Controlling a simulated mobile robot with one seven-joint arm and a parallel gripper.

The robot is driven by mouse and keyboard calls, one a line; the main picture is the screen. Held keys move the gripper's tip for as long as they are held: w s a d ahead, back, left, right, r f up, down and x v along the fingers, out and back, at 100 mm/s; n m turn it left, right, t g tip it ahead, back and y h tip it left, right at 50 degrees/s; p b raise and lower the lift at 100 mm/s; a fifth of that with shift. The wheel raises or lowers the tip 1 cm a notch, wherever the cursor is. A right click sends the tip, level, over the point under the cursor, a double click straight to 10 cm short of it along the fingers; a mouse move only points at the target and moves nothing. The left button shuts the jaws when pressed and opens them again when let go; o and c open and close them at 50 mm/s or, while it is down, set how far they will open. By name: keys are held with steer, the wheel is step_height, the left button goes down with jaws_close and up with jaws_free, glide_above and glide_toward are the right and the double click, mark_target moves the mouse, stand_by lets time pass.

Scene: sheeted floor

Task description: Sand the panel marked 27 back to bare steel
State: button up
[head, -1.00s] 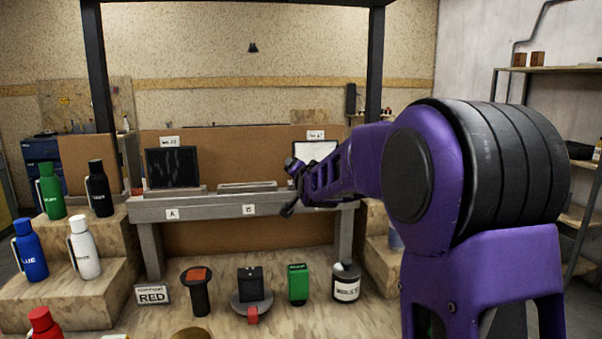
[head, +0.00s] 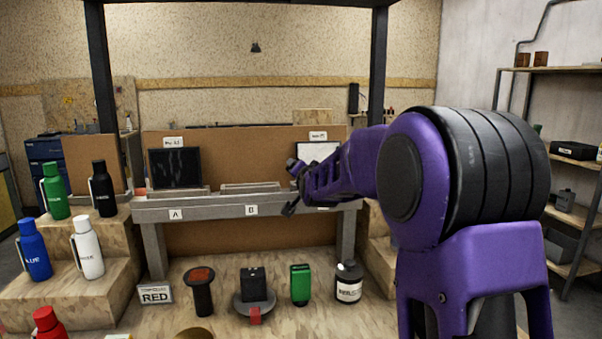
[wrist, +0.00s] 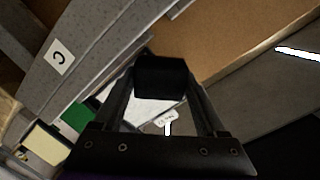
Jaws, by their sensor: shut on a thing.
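My gripper (head: 294,190) reaches over the bench's right part, in front of a white panel (head: 318,150). In the wrist view my gripper (wrist: 160,92) is shut on a black block (wrist: 162,78). A pale panel (wrist: 148,108) shows behind the fingers, partly hidden by them and the block. I cannot tell whether the block touches it. A dark panel (head: 174,168) stands upright at the bench's left. Small tags hang above both panels, but I cannot read their numbers surely.
The grey bench (head: 210,207) carries letter tags; C (wrist: 58,57) shows in the wrist view. Several bottles stand on wooden steps (head: 98,255) at the left. A black box (head: 252,283), a green block (head: 300,283) and a labelled bottle (head: 348,284) stand in front.

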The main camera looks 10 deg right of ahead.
steer(key=shift+w+f, duration=0.15)
steer(key=shift+w, duration=0.65)
steer(key=shift+d+f+b, duration=0.1)
steer(key=shift+d+b, duration=0.4)
steer(key=shift+d, duration=0.4)
steer(key=shift+s+d, duration=0.1)
steer(key=shift+d, duration=1)
